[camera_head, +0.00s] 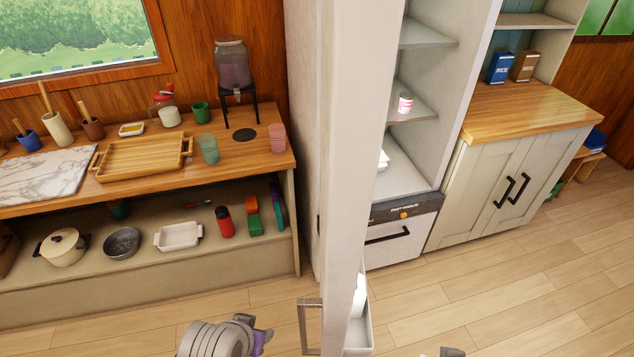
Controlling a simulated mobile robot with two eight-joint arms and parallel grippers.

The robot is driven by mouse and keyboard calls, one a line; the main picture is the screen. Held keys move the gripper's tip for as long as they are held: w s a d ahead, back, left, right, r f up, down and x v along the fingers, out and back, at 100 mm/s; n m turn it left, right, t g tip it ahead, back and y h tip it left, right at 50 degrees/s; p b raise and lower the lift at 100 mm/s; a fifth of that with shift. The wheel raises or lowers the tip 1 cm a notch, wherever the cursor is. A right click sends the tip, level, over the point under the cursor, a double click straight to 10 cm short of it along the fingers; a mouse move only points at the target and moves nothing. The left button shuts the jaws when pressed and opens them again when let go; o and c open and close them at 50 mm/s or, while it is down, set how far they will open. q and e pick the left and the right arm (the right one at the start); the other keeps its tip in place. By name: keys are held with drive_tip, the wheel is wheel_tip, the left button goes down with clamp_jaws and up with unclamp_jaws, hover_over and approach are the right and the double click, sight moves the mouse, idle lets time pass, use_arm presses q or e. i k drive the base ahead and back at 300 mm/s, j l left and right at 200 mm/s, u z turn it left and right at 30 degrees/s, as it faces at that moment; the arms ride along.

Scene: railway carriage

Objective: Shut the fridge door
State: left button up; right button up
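The white fridge door (345,150) stands open, seen nearly edge-on down the middle of the camera_head view. Its grey metal handle (312,327) is low on the left side, and a door bin (358,333) shows on its inner right side. The open fridge (413,170) is behind it to the right, with shelves and a pink-and-white cup (405,103). My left gripper (258,338) is at the bottom edge, left of the handle and apart from it; its fingers cannot be made out. Only a small tip of my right gripper (452,352) shows at the bottom, right of the door.
A wooden counter (235,160) on the left holds a tray (140,158), cups and a drink dispenser (232,65); pots and bottles stand on the shelf below. A cabinet (510,180) with black handles stands right of the fridge. The floor (520,290) at right is clear.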

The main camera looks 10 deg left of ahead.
sight(359, 38)
drive_tip(key=i+j+z, duration=0.1)
drive_tip(key=i+j, duration=0.35)
drive_tip(key=j, duration=0.25)
drive_tip(key=k+j+z, duration=0.35)
drive_tip(key=k, duration=0.3)
